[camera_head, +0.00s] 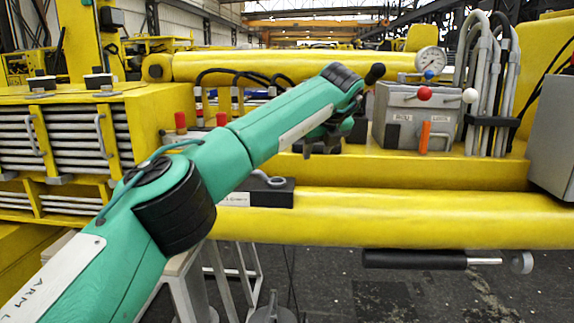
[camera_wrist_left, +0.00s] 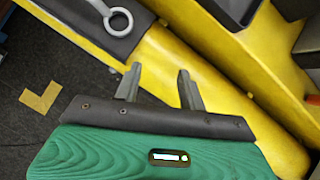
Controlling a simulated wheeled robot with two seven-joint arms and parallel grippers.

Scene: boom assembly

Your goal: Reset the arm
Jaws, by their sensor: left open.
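My green left arm (camera_head: 215,160) reaches in from the lower left to the middle of the head view. My left gripper (camera_head: 318,149) is partly hidden behind the forearm, in front of the yellow boom. In the left wrist view, the two grey fingers of the gripper (camera_wrist_left: 161,73) stand apart with nothing between them. They show over the yellow beam (camera_wrist_left: 205,95), and I cannot tell their distance from it. My right gripper is not in view.
A grey control box (camera_head: 417,115) with red and white knobs stands right of my gripper, under a round gauge (camera_head: 430,60). A dark block with a grey ring (camera_head: 274,183) lies on the lower yellow beam (camera_head: 400,216). Red-topped parts (camera_head: 181,122) stand left. A black cylinder (camera_head: 414,259) shows below the beam.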

